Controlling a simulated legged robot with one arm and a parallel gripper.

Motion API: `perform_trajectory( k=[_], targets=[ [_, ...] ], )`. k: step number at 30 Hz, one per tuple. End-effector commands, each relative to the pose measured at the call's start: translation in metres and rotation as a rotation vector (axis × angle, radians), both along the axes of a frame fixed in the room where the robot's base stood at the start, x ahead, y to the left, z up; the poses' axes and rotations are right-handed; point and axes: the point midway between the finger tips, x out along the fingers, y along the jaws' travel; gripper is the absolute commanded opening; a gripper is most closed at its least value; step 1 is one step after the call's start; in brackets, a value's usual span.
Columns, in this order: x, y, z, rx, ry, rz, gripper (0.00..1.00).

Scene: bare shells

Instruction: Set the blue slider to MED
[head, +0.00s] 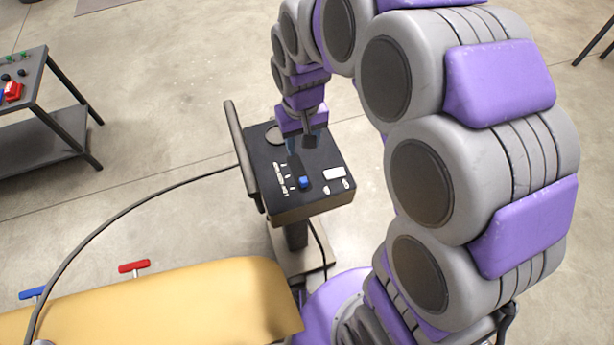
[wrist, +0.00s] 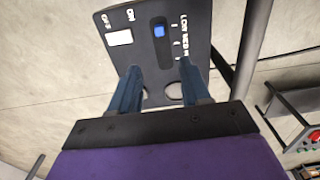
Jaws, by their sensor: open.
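The blue slider (head: 303,182) is a small blue knob in a dark slot on top of a black control box (head: 325,157). In the wrist view the blue slider (wrist: 158,31) sits near the slot's LOW end, about level with the first tick. The labels LOW and MED show beside the slot, and a third is partly hidden by a finger. My gripper (head: 308,142) is over the box's far part, apart from the knob. In the wrist view my gripper (wrist: 160,70) is open, with nothing between its fingers.
A white switch (wrist: 119,38) marked ON and OFF is beside the slot. The box has a dark handle bar (head: 243,150) at its left and stands on a post. A side table (head: 30,85) with red and green parts is at left. A yellow padded surface (head: 200,295) lies in front.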

Motion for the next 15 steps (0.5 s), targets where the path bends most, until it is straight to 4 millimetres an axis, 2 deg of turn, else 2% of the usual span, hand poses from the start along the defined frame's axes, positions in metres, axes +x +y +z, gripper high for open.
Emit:
perform_trajectory(
  k=[15],
  targets=[
    [-0.002, -0.001, -0.102, -0.003, 0.007, 0.0, 0.47]
  ],
)
